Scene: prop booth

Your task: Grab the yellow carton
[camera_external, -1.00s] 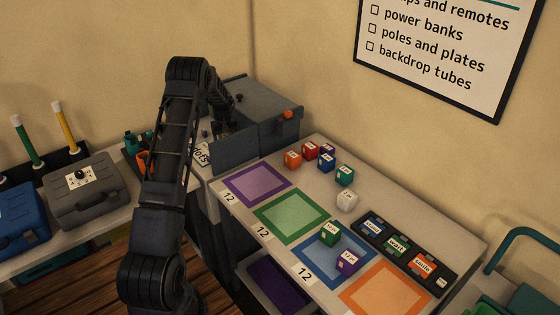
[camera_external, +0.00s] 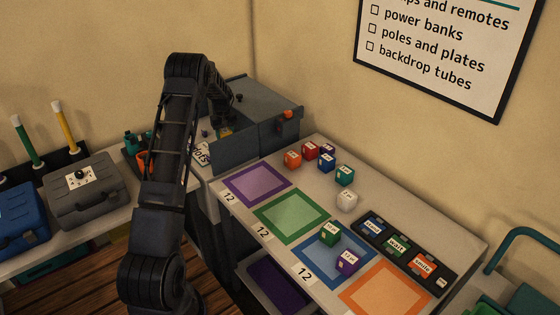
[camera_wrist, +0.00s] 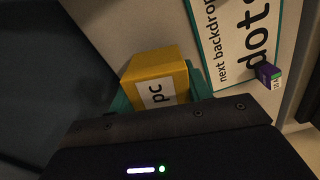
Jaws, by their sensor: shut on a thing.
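The yellow carton (camera_wrist: 157,80), with a white label reading "pc", is just beyond the dark gripper body in the wrist view. In the external view a small patch of the yellow carton (camera_external: 225,132) shows beneath my gripper (camera_external: 221,123), in front of the grey panel. My gripper is shut on the carton. Its fingers are mostly hidden, and the carton's lower part is covered by the gripper body in the wrist view.
A grey bin (camera_external: 265,92) with upright panels stands close behind the gripper. A "dots" card (camera_wrist: 240,50) and a small purple block (camera_wrist: 268,75) lie beside the carton. Several coloured cubes and outlined squares occupy the table to the right; a grey case (camera_external: 82,198) stands left.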

